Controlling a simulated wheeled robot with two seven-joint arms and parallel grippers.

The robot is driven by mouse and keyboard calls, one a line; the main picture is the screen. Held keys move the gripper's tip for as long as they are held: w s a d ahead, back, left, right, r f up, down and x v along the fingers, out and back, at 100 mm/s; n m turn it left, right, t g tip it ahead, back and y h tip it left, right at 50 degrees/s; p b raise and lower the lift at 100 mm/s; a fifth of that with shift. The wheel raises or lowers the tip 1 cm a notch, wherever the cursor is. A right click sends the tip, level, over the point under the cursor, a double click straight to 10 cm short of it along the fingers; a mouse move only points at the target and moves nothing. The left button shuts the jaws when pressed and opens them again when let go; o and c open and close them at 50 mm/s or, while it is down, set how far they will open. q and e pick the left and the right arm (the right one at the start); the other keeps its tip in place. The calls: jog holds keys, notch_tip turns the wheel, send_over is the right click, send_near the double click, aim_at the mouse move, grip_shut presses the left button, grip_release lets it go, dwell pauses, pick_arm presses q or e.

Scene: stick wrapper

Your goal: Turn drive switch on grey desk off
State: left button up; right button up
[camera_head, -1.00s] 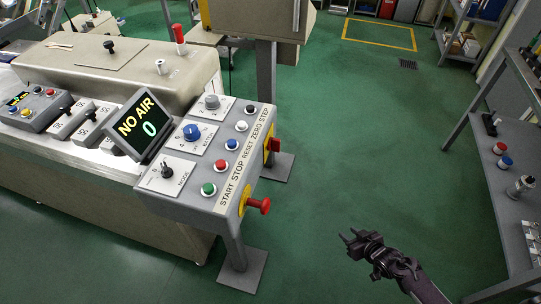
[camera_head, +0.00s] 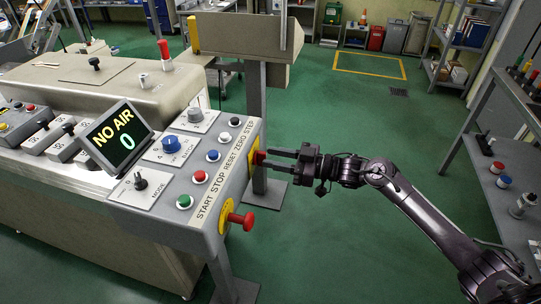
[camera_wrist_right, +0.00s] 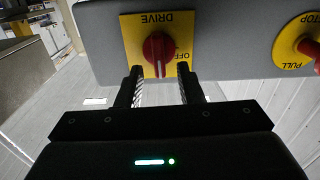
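The drive switch is a red rotary knob (camera_wrist_right: 158,47) on a yellow plate (camera_wrist_right: 133,50) lettered DRIVE and OFF, in the right wrist view. It sits on the end face of the grey desk (camera_head: 160,212) and shows from the side in the head view (camera_head: 258,157). My right gripper (camera_head: 272,158) is open, its two fingers pointing at the knob. In the right wrist view the fingertips (camera_wrist_right: 159,72) lie on either side of the knob's lower part; I cannot tell whether they touch it. My left gripper is not in view.
A red push-pull button (camera_head: 242,220) on a yellow plate sits nearer on the same end face. The desk top carries a NO AIR display (camera_head: 121,137), dials and several push buttons. A shelf unit (camera_head: 505,165) stands at right. Green floor (camera_head: 345,250) lies open between.

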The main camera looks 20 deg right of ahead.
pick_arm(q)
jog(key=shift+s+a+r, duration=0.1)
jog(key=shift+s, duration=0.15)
pick_arm(e)
jog(key=shift+w+a, duration=0.4)
jog(key=shift+a, duration=0.15)
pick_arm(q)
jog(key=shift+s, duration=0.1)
pick_arm(e)
grip_shut()
jog(key=shift+f, duration=0.1)
